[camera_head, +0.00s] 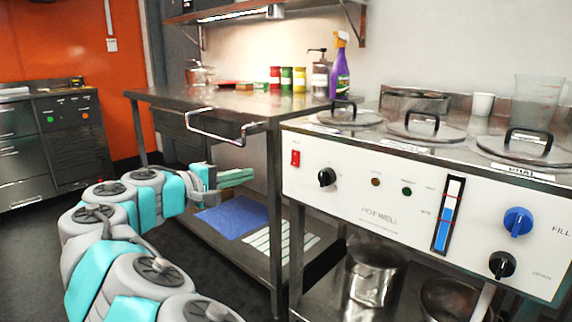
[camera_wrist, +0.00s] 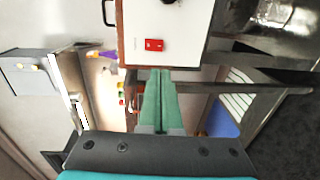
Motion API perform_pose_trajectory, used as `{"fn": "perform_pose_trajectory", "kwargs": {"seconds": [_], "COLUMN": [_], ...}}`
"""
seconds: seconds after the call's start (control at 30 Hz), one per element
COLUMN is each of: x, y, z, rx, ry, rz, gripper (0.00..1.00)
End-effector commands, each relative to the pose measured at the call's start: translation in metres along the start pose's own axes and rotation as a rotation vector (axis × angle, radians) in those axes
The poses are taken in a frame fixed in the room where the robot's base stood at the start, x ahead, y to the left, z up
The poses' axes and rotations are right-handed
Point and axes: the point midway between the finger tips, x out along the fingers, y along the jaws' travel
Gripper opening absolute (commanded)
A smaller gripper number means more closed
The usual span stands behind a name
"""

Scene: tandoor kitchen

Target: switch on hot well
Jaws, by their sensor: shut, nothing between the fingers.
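The hot well (camera_head: 390,195) is a white-fronted unit at the right in the head view, with a red rocker switch (camera_head: 295,158) at its left edge. The red switch also shows in the wrist view (camera_wrist: 154,45), upper middle, just beyond my fingertips. A black knob (camera_head: 327,177) sits beside the switch, with two small dim lamps to its right. A blue knob (camera_head: 518,221) and another black knob (camera_head: 502,264) are at the right. My gripper (camera_head: 250,174) is shut and empty, left of the panel and apart from it. Its green fingers (camera_wrist: 160,75) point toward the switch.
A steel table (camera_head: 230,100) with a projecting front rail (camera_head: 212,137) stands left of the hot well, close above my gripper. Lidded pots (camera_head: 425,127) sit on the hot well's top. A lower shelf holds a blue mat (camera_head: 232,217). Dark floor is open at the left.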

Motion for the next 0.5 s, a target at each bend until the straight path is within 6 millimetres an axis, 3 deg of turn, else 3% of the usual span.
{"fn": "perform_pose_trajectory", "kwargs": {"seconds": [0.33, 0.5], "x": [0.003, 0.019], "y": [0.000, -0.001], "z": [0.001, 0.001], "rx": [0.000, -0.001], "ry": [-0.002, -0.003], "rz": [-0.001, -0.002], "gripper": [0.00, 0.00]}}
